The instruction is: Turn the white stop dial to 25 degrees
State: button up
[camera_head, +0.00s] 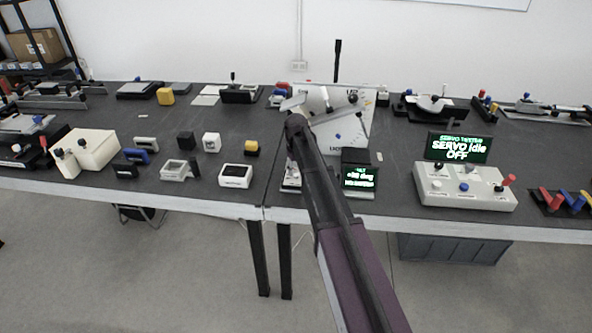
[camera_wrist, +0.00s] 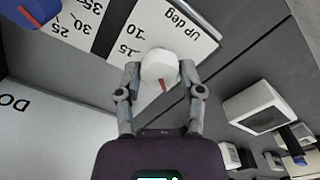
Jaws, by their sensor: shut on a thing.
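The white stop dial (camera_wrist: 158,68) is a round knob with a red mark, in the upper middle of the wrist view. The red mark points down in the picture, toward my gripper's palm. My gripper (camera_wrist: 160,75) is shut on the dial, one finger on each side. A white scale plate (camera_wrist: 184,27) lies around and behind the dial, lettered "UP deg", with 10 and 15 readable nearby and 25, 30, 35 farther left. In the head view, my gripper (camera_head: 294,104) is at the left of an upright white panel (camera_head: 350,110); I cannot make out the dial there.
A blue part (camera_wrist: 37,10) shows at the upper left of the wrist view. A white box with a dark window (camera_wrist: 262,107) stands to the right. In the head view, a small green-text display (camera_head: 360,180) and a white control box (camera_head: 463,190) stand right of my arm.

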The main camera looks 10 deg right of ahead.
jog(key=m, duration=0.6)
dwell(0.5)
jog(key=o, duration=1.2)
jog(key=shift+c, duration=0.2)
jog(key=shift+n, duration=0.4)
